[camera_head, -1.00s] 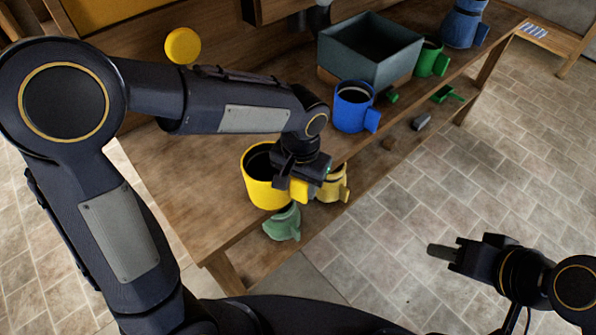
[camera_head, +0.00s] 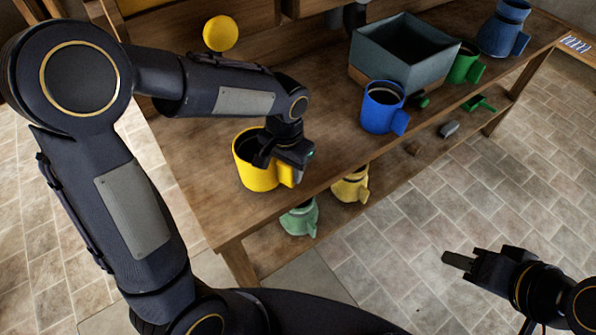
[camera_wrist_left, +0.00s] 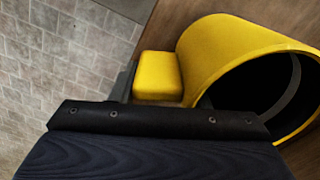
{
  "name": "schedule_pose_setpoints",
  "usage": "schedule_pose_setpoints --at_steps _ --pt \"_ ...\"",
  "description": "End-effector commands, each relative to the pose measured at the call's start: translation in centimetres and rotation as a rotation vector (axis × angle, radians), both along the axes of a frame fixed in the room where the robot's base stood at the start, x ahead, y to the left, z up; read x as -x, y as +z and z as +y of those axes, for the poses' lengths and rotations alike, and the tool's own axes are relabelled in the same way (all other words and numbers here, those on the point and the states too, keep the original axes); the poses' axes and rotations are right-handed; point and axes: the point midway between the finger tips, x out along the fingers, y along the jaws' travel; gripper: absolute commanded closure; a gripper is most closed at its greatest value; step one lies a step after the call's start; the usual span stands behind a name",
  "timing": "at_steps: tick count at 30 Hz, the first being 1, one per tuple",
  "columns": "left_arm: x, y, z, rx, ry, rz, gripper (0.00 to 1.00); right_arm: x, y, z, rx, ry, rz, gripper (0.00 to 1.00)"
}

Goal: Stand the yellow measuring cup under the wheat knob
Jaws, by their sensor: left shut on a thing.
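The yellow measuring cup (camera_head: 252,175) is upright at the bench's front left in the head view, its dark opening facing up. My left gripper (camera_head: 292,168) is shut on its handle, at the cup's right side. In the left wrist view the cup (camera_wrist_left: 235,50) fills the right, with its block-like handle (camera_wrist_left: 158,76) beside it. I cannot tell whether the cup's base touches the bench. A round yellow knob (camera_head: 221,33) is on the back panel, up and left of the cup; no label is readable. My right gripper (camera_head: 460,261) is over the floor, its finger gap unclear.
The wooden bench (camera_head: 330,135) has clear top between the cup and the blue cup (camera_head: 382,107). A grey-green box (camera_head: 405,55) stands behind. A smaller yellow cup (camera_head: 350,186) and a pale green one (camera_head: 299,218) are on the lower shelf. A dark pipe (camera_head: 356,16) hangs at the back.

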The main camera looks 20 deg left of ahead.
Motion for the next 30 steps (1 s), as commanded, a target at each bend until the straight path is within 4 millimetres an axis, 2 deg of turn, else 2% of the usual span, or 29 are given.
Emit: schedule_pose_setpoints --at_steps 24,30 --pt "-2.5 -0.7 7.7 0.000 0.003 -0.001 0.99 0.0 0.2 0.0 0.000 0.000 0.000 0.64" --pt "-2.5 -2.2 7.6 0.000 -0.001 0.000 0.99 0.0 -1.0 0.0 0.000 0.000 0.000 0.64"
